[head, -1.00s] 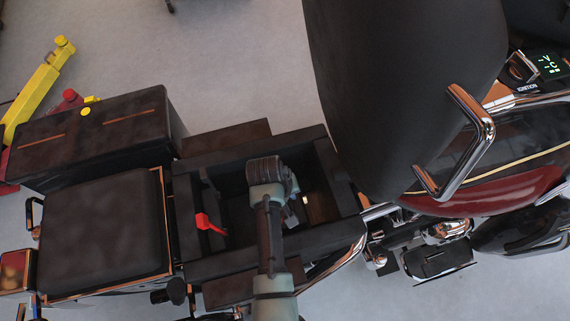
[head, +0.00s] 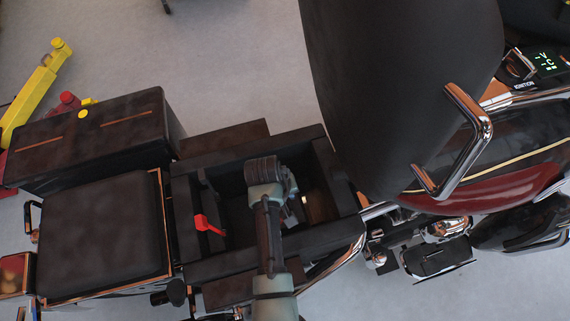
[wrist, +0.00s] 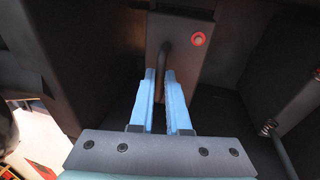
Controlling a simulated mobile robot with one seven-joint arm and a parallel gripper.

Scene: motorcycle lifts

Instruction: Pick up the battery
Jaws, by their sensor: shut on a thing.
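The battery (wrist: 192,65) is a dark grey box in the wrist view, with a red ring near its top right and a thin dark handle on its face. My gripper (wrist: 161,80) has its two blue fingers on either side of this handle, closed on it. In the head view my arm reaches down into the open bay (head: 238,262) under the raised seat. There my wrist hides the fingers, and I cannot make out the battery clearly.
The raised black seat (head: 400,80) stands just right of the bay. A red part (head: 205,223) sits at the bay's left side. A rear seat pad (head: 100,235) and a dark case (head: 95,140) lie left. Dark bay walls surround my gripper closely.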

